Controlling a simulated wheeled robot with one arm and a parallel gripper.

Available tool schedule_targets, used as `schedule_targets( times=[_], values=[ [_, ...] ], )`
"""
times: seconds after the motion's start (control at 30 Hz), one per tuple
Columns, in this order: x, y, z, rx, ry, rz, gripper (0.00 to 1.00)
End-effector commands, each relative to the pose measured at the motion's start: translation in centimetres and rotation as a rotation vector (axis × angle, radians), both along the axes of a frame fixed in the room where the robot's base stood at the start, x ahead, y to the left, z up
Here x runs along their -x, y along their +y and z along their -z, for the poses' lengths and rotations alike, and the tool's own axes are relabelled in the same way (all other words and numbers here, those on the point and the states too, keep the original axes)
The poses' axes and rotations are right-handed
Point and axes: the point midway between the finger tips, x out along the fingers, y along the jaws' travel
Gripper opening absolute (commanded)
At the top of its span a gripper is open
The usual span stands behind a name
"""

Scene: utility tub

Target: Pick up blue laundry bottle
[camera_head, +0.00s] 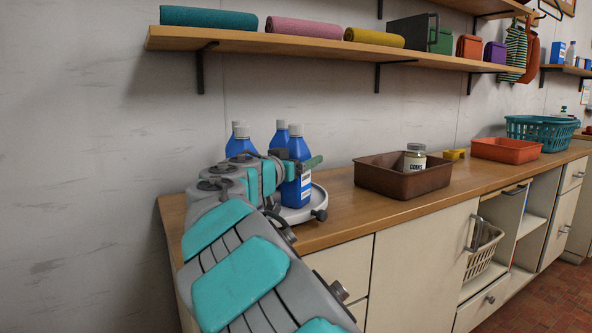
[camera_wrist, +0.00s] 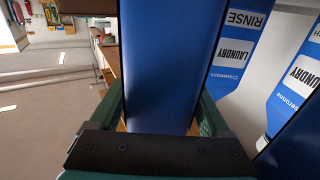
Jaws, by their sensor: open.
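Several blue laundry bottles with white caps stand close together at the left end of the counter. The front one (camera_head: 298,186) stands on a round pale tray (camera_head: 319,202). Two more, a middle bottle (camera_head: 280,136) and a left bottle (camera_head: 240,143), are partly hidden behind my arm. My gripper (camera_head: 292,170) is open at the front bottle. In the wrist view, a blue bottle (camera_wrist: 165,60) fills the space between the green fingers of my gripper (camera_wrist: 160,112). Bottles with LAUNDRY labels (camera_wrist: 234,55) stand close by on the right. Finger contact cannot be told.
A brown bin (camera_head: 390,180) with a jar (camera_head: 415,157) stands right of the tray. An orange bin (camera_head: 505,151) and a teal basket (camera_head: 540,132) are farther right. A wall shelf (camera_head: 330,47) with rolled towels runs above. Bare counter lies in front of the brown bin.

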Motion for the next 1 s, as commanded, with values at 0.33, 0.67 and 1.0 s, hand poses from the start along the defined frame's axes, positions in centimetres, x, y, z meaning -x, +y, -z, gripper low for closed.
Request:
schedule_targets(
  times=[0.33,0.67,1.0],
  values=[
    [-0.43,-0.27,-0.06,-0.001,-0.002,0.001,0.76],
    [-0.40,-0.27,-0.08,-0.001,-0.002,0.001,0.39],
    [-0.40,-0.27,-0.08,-0.001,-0.002,0.001,0.01]
  ],
)
